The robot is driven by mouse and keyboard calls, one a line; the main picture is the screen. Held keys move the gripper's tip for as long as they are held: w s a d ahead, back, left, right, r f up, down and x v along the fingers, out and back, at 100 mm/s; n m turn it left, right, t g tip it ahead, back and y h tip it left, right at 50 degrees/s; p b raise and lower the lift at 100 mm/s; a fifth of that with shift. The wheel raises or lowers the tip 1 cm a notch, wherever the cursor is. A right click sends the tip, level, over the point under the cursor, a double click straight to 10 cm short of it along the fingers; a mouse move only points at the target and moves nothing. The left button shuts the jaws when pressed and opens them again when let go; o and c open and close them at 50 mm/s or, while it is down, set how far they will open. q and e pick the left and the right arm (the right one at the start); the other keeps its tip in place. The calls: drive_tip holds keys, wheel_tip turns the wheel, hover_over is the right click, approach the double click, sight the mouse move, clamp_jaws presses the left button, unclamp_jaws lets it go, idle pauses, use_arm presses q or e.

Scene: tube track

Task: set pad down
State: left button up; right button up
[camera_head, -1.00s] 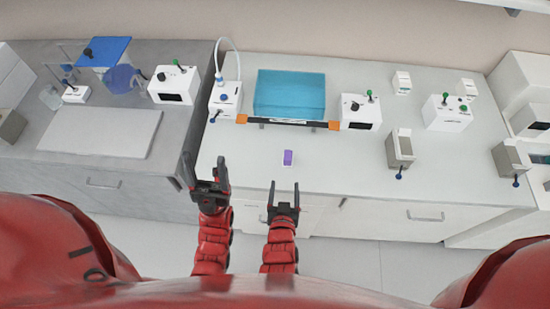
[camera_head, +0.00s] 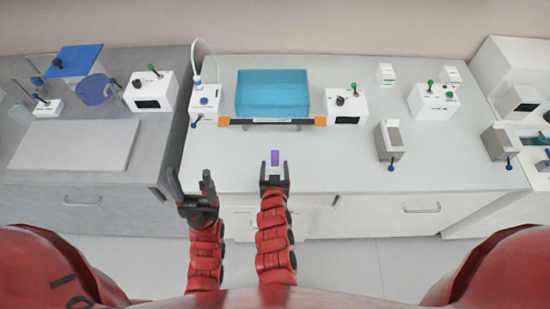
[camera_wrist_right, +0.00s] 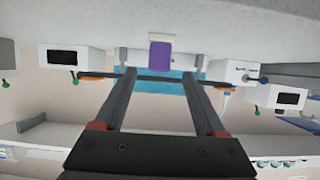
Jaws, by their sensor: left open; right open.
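The pad, a small purple block with a white end (camera_head: 275,158), lies on the white counter near its front edge. My right gripper (camera_head: 274,168) is open and empty just in front of it. In the right wrist view the purple pad (camera_wrist_right: 160,56) appears centred just beyond the open fingertips (camera_wrist_right: 159,78), with clear space on both sides. I cannot tell its exact distance from the fingers. My left gripper (camera_head: 191,183) is open and empty, to the left of the right one, near the counter's front edge.
A blue water tank (camera_head: 272,97) stands behind the pad, with a black bar with orange ends (camera_head: 272,121) in front of it. White boxes with knobs flank it (camera_head: 205,101), (camera_head: 345,106). A grey holder (camera_head: 390,140) is to the right. The counter around the pad is clear.

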sight(275, 159)
drive_tip(key=shift+r+b+x, duration=0.2)
drive_tip(key=shift+b+x, duration=0.1)
drive_tip(key=shift+x, duration=2.65)
clamp_jaws()
